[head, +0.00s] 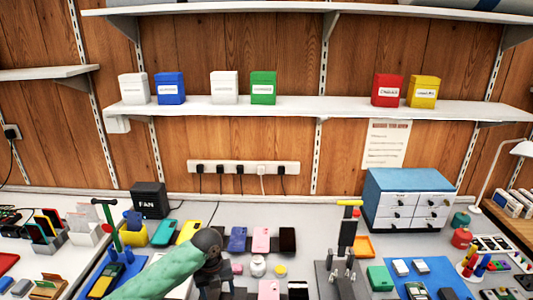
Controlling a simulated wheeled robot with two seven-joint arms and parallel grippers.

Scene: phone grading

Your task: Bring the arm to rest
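My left arm, in a green sleeve, reaches in from the bottom left of the head view. Its dark wrist joint is bent, and my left gripper (216,286) hangs down from it at the bottom edge, in front of the row of phones. The fingers are dark and partly cut off, so I cannot tell whether they are open or hold anything. My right gripper does not show.
Phones (261,240) stand or lie in a row behind the arm. A black stand with a yellow top (348,226) rises right of centre. A blue-topped drawer cabinet (408,200) stands at the back right. Small boxes (263,88) line the shelf. The bench is crowded.

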